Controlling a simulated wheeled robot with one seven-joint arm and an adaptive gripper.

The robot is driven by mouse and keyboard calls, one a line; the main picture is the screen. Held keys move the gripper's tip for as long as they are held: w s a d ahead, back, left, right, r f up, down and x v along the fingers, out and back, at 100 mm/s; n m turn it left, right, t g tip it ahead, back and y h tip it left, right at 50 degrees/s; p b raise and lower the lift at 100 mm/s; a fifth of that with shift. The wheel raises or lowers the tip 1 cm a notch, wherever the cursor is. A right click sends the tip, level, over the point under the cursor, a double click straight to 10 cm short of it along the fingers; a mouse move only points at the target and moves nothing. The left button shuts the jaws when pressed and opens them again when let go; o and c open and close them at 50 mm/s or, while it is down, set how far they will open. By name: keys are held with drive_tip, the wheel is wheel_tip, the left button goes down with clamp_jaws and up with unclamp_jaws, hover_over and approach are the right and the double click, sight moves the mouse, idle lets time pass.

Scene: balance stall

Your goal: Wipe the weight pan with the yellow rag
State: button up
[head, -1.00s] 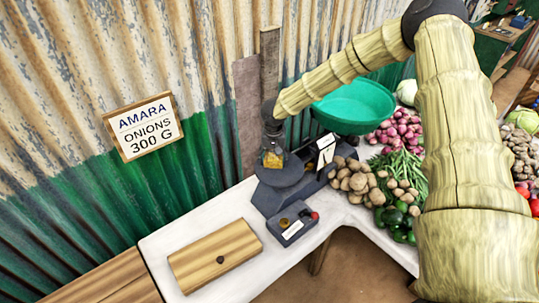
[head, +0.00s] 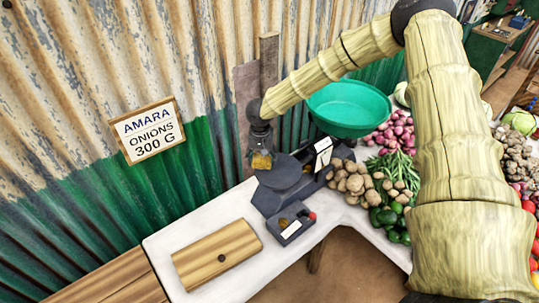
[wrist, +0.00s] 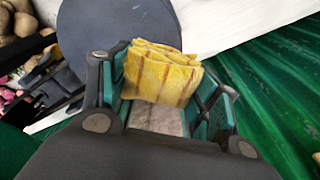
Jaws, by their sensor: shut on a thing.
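My gripper (wrist: 170,95) is shut on the yellow rag (wrist: 162,76), a folded cloth with brownish stripes. In the head view the rag (head: 261,161) hangs below my gripper, near the wall-side edge of the weight pan. The weight pan (head: 285,175) is a flat dark grey disc on the balance, and nothing lies on its visible part. In the wrist view the pan (wrist: 105,25) is behind the rag to the left. Whether the rag touches the pan cannot be told.
The green bowl (head: 349,110) sits on the balance's other side. A grey tray (head: 291,224) with small items and a wooden board (head: 216,254) lie in front. Potatoes (head: 350,178) crowd the right. The corrugated wall (head: 215,150) is close behind my gripper.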

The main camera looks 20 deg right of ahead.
drive_tip(key=shift+r, duration=1.9)
